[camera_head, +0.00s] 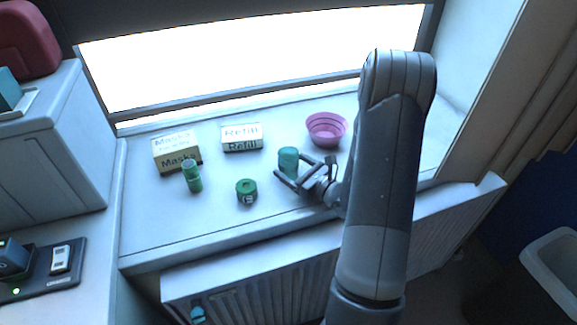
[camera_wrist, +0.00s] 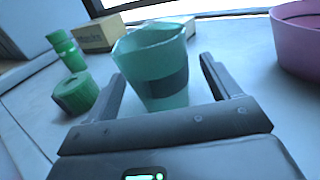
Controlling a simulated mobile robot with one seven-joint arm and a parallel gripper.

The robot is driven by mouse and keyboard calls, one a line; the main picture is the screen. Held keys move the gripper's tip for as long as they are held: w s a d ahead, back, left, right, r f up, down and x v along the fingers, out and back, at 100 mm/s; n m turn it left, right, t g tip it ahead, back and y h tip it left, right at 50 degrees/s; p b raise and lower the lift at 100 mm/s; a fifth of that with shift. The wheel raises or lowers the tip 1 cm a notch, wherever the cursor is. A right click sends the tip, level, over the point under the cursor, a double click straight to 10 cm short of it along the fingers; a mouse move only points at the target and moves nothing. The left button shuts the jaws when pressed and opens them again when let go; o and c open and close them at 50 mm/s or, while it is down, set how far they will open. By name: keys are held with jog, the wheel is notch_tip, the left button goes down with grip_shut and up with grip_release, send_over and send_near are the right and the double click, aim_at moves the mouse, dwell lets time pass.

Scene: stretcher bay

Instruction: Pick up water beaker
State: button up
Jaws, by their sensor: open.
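The water beaker is most likely the teal-green cup (camera_head: 288,160), which stands upright on the windowsill. In the wrist view the cup (camera_wrist: 156,68) has a wide open rim and a dark band round its middle. My gripper (camera_head: 302,172) is open, with its fingers pointing at the cup from the front right. In the wrist view my gripper's fingers (camera_wrist: 162,88) lie to the left and right of the cup's lower part. I cannot tell whether either finger touches it. What the cup holds inside is not visible.
A pink bowl (camera_head: 327,129) stands right of the cup. A round green container (camera_head: 246,190) and a green bottle (camera_head: 193,176) stand left. A Masks box (camera_head: 176,152) and a Refill box (camera_head: 241,138) stand behind. The sill's front left (camera_head: 160,240) is clear.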

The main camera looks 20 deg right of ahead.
jog(key=shift+w+a, duration=0.15)
jog(key=shift+w, duration=0.2)
jog(key=shift+c, duration=0.3)
jog(key=c, duration=1.1)
